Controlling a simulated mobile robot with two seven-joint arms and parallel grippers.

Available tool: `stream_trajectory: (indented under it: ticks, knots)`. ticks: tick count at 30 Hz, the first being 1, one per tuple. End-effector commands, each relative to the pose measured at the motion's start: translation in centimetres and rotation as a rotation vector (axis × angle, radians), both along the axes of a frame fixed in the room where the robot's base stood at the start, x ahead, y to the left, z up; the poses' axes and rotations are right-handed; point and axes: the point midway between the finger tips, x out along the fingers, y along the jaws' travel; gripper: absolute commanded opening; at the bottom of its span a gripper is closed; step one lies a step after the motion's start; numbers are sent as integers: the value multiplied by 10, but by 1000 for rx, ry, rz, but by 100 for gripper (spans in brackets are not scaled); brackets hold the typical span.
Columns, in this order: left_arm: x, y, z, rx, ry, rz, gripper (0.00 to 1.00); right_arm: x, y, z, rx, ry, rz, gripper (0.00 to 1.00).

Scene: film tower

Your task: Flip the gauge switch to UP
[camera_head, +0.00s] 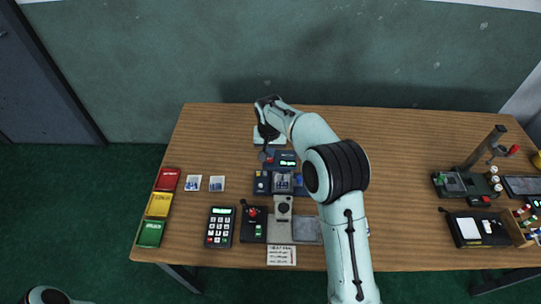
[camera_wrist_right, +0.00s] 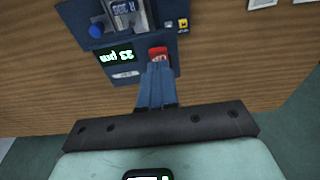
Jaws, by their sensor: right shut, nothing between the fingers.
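The gauge (camera_head: 283,173) is a dark blue unit with a lit green readout, near the middle of the table. In the right wrist view its dark blue panel (camera_wrist_right: 133,46) shows upside down, with the lit readout (camera_wrist_right: 117,55). A small red control (camera_wrist_right: 158,51) with pale marks sits beside the readout; its UP or DOWN setting cannot be read. My right gripper (camera_head: 264,153) is shut and empty, over the gauge's far edge. In the right wrist view its closed fingertips (camera_wrist_right: 158,68) are right at the red control and partly cover it; contact cannot be told.
A blue knob (camera_wrist_right: 96,31) and a small yellow part (camera_wrist_right: 183,25) are close by on the unit. A keypad (camera_head: 219,227), a small joystick box (camera_head: 253,222) and red, yellow and green trays (camera_head: 158,204) stand left.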

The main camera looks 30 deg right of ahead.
Motion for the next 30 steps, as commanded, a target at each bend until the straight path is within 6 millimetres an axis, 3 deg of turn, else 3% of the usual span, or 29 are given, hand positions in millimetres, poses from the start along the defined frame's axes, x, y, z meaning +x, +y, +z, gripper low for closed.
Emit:
stream_trajectory:
  ticks: [30]
  knots:
    - [-4,0,-5,0,4,0,43,0,0,-11,1,1,0,0]
